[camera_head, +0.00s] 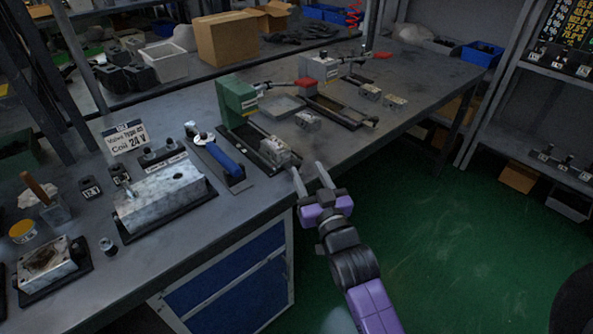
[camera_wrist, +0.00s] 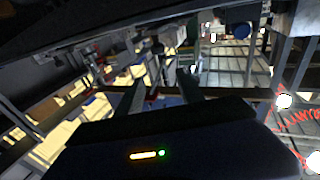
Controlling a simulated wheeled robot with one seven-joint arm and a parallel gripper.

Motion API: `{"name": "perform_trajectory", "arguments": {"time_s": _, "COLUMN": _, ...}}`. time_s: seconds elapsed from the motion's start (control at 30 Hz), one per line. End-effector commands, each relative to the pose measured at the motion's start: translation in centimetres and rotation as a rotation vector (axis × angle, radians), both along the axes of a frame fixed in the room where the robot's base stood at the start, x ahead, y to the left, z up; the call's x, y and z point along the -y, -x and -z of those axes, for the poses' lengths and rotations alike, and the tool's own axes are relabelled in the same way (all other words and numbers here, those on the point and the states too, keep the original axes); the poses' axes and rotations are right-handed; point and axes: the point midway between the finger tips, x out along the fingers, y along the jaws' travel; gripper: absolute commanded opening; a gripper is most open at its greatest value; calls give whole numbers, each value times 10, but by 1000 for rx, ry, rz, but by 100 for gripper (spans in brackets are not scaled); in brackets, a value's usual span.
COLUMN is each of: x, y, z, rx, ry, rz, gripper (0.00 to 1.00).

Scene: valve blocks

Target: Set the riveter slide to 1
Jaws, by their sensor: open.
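A green machine (camera_head: 237,103) stands mid-table on a long dark base. A grey metal block (camera_head: 275,151) sits at the near end of that base, apparently on its slide. No readable label tells me which is the riveter, and I cannot read any slide position. My gripper (camera_head: 309,167) is open and empty at the table's front edge, just right of the grey block and apparently apart from it. Its two fingers also show in the wrist view (camera_wrist: 158,97), with nothing clear between them.
A blue-handled tool (camera_head: 222,160) and a large metal block (camera_head: 162,194) on a dark plate lie to the left. A cardboard box (camera_head: 227,38) stands at the back. Green floor (camera_head: 450,230) is open to the right.

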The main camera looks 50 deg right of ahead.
Motion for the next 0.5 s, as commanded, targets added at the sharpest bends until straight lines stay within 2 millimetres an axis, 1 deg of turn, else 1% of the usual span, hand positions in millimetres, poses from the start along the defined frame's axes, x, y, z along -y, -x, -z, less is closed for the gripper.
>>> {"name": "perform_trajectory", "arguments": {"time_s": 0.03, "x": -1, "y": -6, "z": 14, "rx": -34, "ry": -22, "rz": -6, "gripper": 44}}
{"name": "perform_trajectory", "arguments": {"time_s": 0.07, "x": -2, "y": -5, "z": 21, "rx": -48, "ry": -34, "rz": -5, "gripper": 44}}
{"name": "perform_trajectory", "arguments": {"time_s": 0.1, "x": -1, "y": -6, "z": 23, "rx": -57, "ry": -42, "rz": -3, "gripper": 44}}
{"name": "perform_trajectory", "arguments": {"time_s": 0.17, "x": 2, "y": -8, "z": 24, "rx": -60, "ry": -49, "rz": -2, "gripper": 44}}
{"name": "perform_trajectory", "arguments": {"time_s": 0.27, "x": 8, "y": -17, "z": 24, "rx": -58, "ry": -49, "rz": -1, "gripper": 44}}
{"name": "perform_trajectory", "arguments": {"time_s": 0.5, "x": 30, "y": -46, "z": 24, "rx": -57, "ry": -47, "rz": -1, "gripper": 44}}
